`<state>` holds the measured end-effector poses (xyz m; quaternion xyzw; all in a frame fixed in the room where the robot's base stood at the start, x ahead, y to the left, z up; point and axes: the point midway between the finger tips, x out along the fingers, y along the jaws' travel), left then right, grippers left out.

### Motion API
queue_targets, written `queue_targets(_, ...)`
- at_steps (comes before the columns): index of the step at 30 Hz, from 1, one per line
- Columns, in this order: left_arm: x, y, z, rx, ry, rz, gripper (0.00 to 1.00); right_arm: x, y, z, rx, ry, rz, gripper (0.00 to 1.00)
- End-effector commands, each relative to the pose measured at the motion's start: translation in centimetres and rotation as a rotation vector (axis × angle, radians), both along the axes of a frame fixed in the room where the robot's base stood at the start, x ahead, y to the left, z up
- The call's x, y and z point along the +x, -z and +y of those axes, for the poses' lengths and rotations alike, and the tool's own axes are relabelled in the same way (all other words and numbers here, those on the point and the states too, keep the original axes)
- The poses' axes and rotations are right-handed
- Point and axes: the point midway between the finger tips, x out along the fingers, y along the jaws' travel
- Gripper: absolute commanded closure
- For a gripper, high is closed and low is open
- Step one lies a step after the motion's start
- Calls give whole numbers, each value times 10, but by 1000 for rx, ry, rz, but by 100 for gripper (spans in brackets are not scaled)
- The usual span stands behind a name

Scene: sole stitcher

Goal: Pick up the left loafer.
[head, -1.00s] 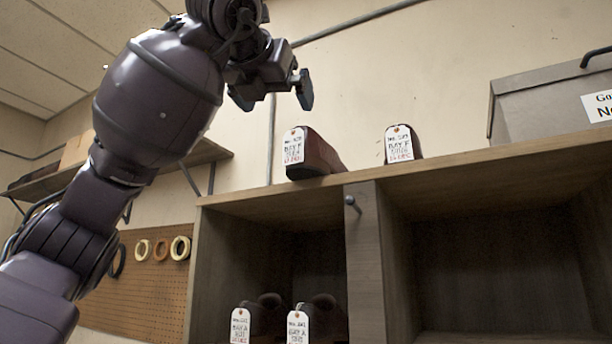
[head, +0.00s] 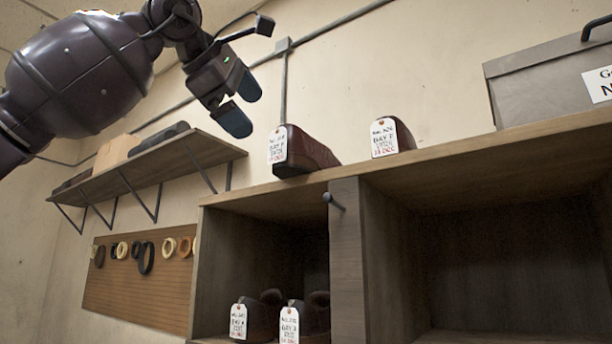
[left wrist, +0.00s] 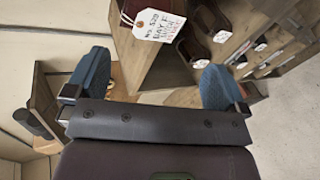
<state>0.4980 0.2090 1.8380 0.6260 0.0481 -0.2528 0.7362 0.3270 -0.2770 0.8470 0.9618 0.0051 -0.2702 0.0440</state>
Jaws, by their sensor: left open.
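A dark red-brown loafer (head: 312,153) with a white tag (head: 277,146) stands on top of the wooden cabinet, at the left. A second tagged loafer (head: 404,134) stands to its right. Two more tagged loafers, a left one (head: 262,318) and a right one (head: 315,318), stand in the lower left compartment. My left gripper (head: 242,104) is open and empty, above and to the left of the top-left loafer, apart from it. In the left wrist view, the open fingers (left wrist: 156,86) frame the cabinet's edge, and a tagged loafer (left wrist: 138,6) is cut off at the top. My right gripper is out of view.
The cabinet (head: 346,262) has a divider with a knob-ended peg (head: 333,201); its right compartment looks empty. A grey lidded box (head: 535,88) stands at the top right. A wall shelf (head: 150,165) and a pegboard with rings (head: 135,285) are at the left.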

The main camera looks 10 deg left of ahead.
Motion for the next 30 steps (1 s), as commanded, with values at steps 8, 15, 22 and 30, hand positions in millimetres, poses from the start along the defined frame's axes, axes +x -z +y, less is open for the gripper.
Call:
queue_targets(8,0,-3,-6,183,124,-91,0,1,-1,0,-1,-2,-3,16)
queue_targets(15,24,8,-16,197,128,-94,0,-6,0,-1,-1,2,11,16)
queue_targets(22,45,16,-24,195,128,-95,0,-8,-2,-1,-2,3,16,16)
queue_targets(30,66,22,-31,196,127,-93,0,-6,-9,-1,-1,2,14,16)
